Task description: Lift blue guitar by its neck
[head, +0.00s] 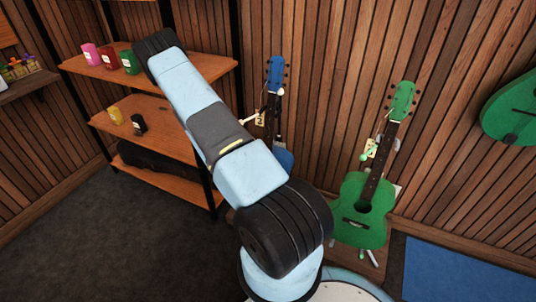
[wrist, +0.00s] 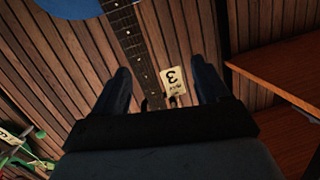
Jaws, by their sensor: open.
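The blue guitar hangs upright against the slatted wall in the head view, its blue headstock (head: 277,72) showing and its lower body mostly hidden behind my arm. In the wrist view, its blue body (wrist: 70,6) is at the top left and its dark fretted neck (wrist: 130,38) runs down toward the space between my fingers. My gripper (wrist: 163,68) is open, with its fingers spread and nothing visibly held. The neck's lower part is hidden by my gripper, and I cannot tell its depth between the fingers.
A number tag (wrist: 174,82) is beside the neck. A green guitar (head: 362,212) stands to the right on a stand; another green instrument (head: 515,110) is on the wall. A wooden shelf (head: 155,130) with small jars is at the left. The dark floor (head: 70,235) is clear.

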